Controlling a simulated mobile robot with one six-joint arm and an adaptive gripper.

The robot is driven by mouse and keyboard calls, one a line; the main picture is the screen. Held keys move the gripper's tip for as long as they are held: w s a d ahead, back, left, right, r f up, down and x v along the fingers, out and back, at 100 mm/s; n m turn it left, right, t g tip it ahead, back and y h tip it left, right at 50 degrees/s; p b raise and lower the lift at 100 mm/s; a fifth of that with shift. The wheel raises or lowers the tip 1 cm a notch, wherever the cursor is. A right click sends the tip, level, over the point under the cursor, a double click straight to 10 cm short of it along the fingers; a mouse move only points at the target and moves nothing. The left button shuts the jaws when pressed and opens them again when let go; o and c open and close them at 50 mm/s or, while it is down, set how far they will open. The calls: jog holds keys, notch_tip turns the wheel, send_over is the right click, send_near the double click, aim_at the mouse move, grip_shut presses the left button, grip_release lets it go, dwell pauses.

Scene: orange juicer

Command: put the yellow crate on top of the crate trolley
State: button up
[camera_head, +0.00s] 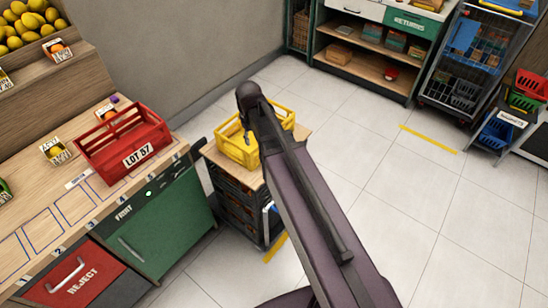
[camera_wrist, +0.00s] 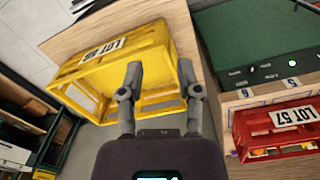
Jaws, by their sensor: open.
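The yellow crate (camera_head: 232,150) sits upright on the wooden top of the crate trolley (camera_head: 302,135). In the wrist view the yellow crate (camera_wrist: 112,70) shows its white lot label, and bare wooden top (camera_wrist: 178,25) shows beside it. My gripper (camera_wrist: 160,68) is open, its two fingers apart at the crate's near side. Nothing is visibly clamped between them; I cannot tell whether a finger touches the crate. In the head view my arm hides part of the crate and most of the gripper.
A red crate (camera_head: 125,142) stands on the wooden counter at left, close to the trolley; it also shows in the wrist view (camera_wrist: 275,130). A green cabinet front (camera_head: 165,225) is beside the trolley. Shelves (camera_head: 365,60) and a rack (camera_head: 470,60) stand at the back. The tiled floor at right is clear.

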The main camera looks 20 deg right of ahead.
jog(key=s+d+m, duration=0.3)
jog(key=s+d, duration=0.1)
jog(key=s, duration=0.7)
jog(key=shift+d+m, duration=0.3)
jog(key=shift+d, duration=0.05)
dwell(0.5)
